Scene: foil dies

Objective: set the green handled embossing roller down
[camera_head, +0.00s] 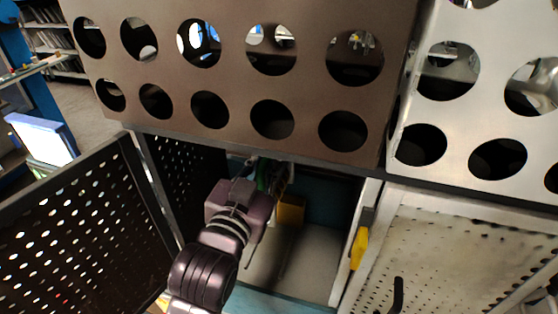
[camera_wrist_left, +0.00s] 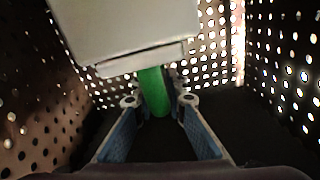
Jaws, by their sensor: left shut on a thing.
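The embossing roller's green handle (camera_wrist_left: 154,92) stands between the fingers of my left gripper (camera_wrist_left: 160,106) in the left wrist view. The gripper is shut on it. A pale grey block-like part (camera_wrist_left: 130,32) is above the handle in that view; I cannot tell whether it belongs to the roller. In the head view my left gripper (camera_head: 262,185) reaches into an open compartment under the brown perforated panel, and a bit of green (camera_head: 263,174) shows at its fingers. What lies under the roller is dark and hidden. My right gripper is in neither view.
The compartment has a pale floor (camera_head: 296,262) and holds a yellow box (camera_head: 291,210) to the right of my gripper. A black perforated door (camera_head: 85,225) stands open at the left. A brown panel (camera_head: 240,75) with round holes overhangs the opening. A yellow handle (camera_head: 359,248) is at the right.

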